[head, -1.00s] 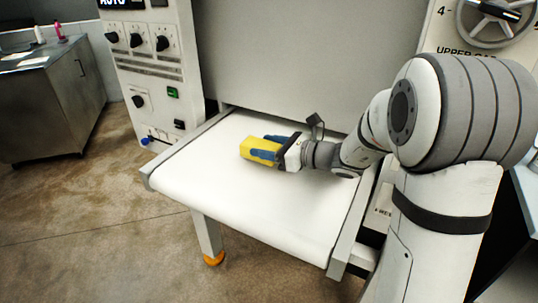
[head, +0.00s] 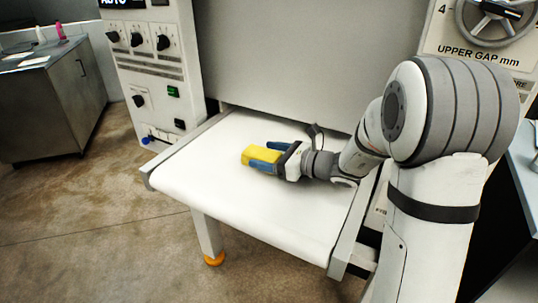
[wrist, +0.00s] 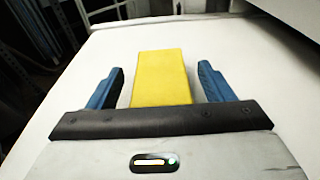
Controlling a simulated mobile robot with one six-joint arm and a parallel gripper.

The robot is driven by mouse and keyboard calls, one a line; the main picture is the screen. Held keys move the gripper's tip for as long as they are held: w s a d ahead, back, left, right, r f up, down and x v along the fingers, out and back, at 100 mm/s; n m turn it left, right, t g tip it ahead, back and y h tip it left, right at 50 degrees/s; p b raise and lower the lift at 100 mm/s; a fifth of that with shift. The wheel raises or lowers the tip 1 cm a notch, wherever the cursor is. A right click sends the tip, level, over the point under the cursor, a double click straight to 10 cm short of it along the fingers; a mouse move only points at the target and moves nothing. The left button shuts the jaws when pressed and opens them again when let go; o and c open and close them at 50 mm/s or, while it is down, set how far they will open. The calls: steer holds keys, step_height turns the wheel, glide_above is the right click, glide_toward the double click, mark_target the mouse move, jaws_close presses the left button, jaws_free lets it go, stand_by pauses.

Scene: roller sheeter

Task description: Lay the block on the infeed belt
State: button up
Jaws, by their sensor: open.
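The yellow block (head: 258,155) lies on the white infeed belt (head: 225,195), toward the belt's middle. My gripper (head: 268,160) is low over the belt with its blue fingers beside the block. In the wrist view the block (wrist: 163,78) lies between the two blue fingers of my gripper (wrist: 162,88). A gap shows on each side, so the fingers are open and apart from the block. The near end of the block is close to or hidden by the dark palm edge. The belt (wrist: 250,75) shows around it.
Pale side rails (head: 345,240) edge the belt. The machine's upright panel (head: 290,60) stands behind it. A control panel with knobs (head: 150,60) is at the left, and a handwheel (head: 492,20) at the upper right. The belt's front area is clear.

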steer(key=shift+r, duration=0.2)
steer(key=v, duration=1.2)
steer(key=shift+f, duration=0.1)
